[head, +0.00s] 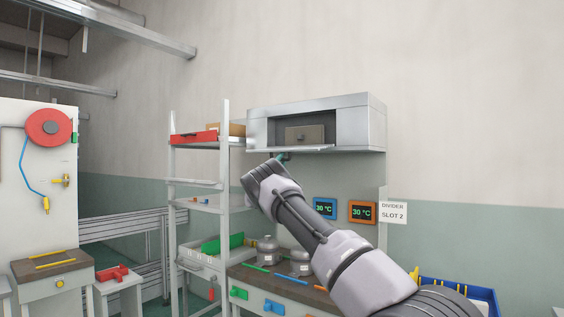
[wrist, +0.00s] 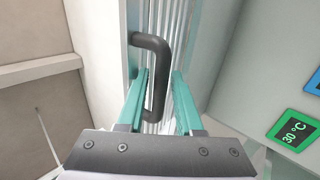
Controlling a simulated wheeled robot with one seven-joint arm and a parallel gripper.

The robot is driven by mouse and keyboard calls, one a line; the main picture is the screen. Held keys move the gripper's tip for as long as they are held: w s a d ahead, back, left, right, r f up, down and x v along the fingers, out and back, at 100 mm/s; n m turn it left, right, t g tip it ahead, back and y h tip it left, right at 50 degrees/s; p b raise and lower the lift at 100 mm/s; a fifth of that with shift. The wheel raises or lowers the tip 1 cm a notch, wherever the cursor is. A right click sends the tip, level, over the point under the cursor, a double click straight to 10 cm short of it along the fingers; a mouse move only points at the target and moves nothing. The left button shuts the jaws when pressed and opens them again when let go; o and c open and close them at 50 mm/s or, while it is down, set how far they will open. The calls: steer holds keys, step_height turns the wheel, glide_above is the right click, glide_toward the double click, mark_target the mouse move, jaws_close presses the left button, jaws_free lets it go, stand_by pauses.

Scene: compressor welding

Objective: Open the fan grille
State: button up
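The fan grille (wrist: 181,30) is a light ribbed panel with a dark bar handle (wrist: 158,88) in the wrist view. In the head view it seems to be the thin, nearly level flap (head: 292,149) at the lower front edge of the grey cabinet (head: 368,125), whose front stands open. My gripper (wrist: 161,75) has its teal fingers apart, on either side of the handle. A gap shows between the handle and the right finger; contact on the left is unclear. In the head view my gripper (head: 281,157) is just under the flap, mostly hidden by my arm.
A box (head: 304,135) sits inside the cabinet. A shelf rack (head: 226,165) stands close on the left, with a red tray (head: 194,137) on top. Below are a workbench with metal compressor parts (head: 267,250) and two temperature displays (head: 325,208) on the wall panel.

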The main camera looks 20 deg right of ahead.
steer(key=v, duration=1)
steer(key=shift+s+a+f, duration=0.15)
steer(key=shift+a+f, duration=0.1)
steer(key=s+d+r+m+g+h, duration=0.1)
steer(key=s+d+m+g, duration=0.15)
steer(key=d+g, duration=0.2)
steer(key=s+d+r+m+g, duration=0.1)
steer(key=s+d+m+g, duration=0.15)
steer(key=d, duration=0.25)
steer(key=s+d+f+m+g+y, duration=0.2)
steer(key=s+d+m+g+y, duration=0.15)
steer(key=s+d, duration=0.4)
steer(key=s+d+f+m+g+y, duration=0.15)
steer(key=s+d+g+y, duration=0.3)
steer(key=s, duration=0.65)
steer(key=s+a+f+m+t+y, duration=0.1)
steer(key=s+a+t+y, duration=0.2)
steer(key=s+a+y, duration=0.4)
steer(key=s+a+t+y, duration=0.3)
steer(key=s+a+y, duration=0.5)
steer(key=s+a, duration=1.1)
steer(key=s, duration=0.7)
steer(key=shift+f+m+y, duration=0.3)
steer(key=shift+f+m, duration=0.05)
steer(key=shift+m, duration=0.05)
